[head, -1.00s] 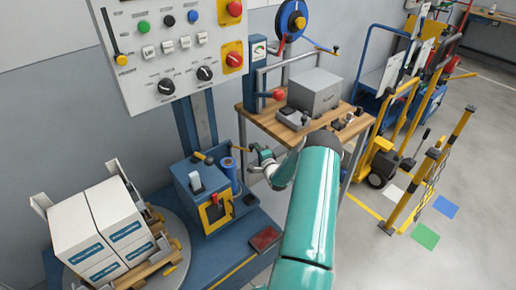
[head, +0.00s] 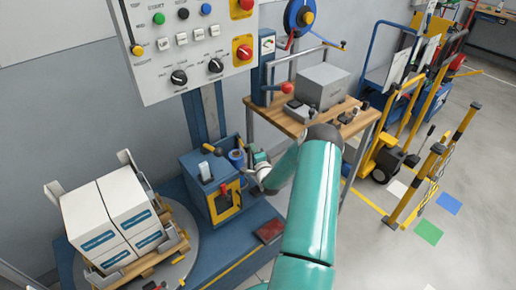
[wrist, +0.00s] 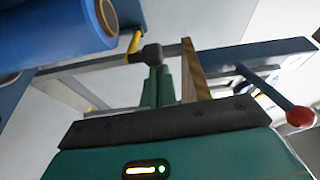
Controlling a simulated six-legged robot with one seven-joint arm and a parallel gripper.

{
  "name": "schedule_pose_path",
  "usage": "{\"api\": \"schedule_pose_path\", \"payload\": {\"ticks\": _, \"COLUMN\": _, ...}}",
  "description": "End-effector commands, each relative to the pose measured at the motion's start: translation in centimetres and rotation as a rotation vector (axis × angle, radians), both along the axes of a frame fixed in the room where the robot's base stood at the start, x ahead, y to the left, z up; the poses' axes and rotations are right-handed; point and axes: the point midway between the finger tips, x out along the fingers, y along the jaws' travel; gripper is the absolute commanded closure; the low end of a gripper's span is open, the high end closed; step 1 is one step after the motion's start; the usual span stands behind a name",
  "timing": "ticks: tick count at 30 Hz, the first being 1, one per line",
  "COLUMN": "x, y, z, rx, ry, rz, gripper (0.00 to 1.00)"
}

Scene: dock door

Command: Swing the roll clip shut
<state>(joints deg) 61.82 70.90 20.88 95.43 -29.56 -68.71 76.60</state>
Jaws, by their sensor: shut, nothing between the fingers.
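What looks like the roll clip, a yellow arm with a dark knob (wrist: 150,53), is beside the roll in the wrist view. My gripper (head: 254,160) is just right of the roll in the head view. Its green fingers (wrist: 160,82) are together and empty, with their tips close to the dark knob. I cannot tell whether they touch it. The clip's far end is hidden.
A yellow handle with a dark end (head: 212,148) is left of the roll. The wooden bench (head: 262,112) stands behind my arm, with a lever ending in a red ball (wrist: 300,116). The control panel (head: 190,45) hangs above. White cartons (head: 110,215) sit at left.

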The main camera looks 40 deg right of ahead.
Motion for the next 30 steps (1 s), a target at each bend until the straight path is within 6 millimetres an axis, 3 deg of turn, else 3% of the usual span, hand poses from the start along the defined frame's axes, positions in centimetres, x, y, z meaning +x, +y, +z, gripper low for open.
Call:
{"api": "schedule_pose_path", "payload": {"ticks": 12, "x": 1.0, "y": 2.5, "z": 0.0, "rx": 0.0, "ry": 0.0, "rz": 0.001, "gripper": 1.0}}
{"api": "schedule_pose_path", "payload": {"ticks": 30, "x": 1.0, "y": 3.0, "z": 0.0, "rx": 0.0, "ry": 0.0, "rz": 0.0, "gripper": 1.0}}
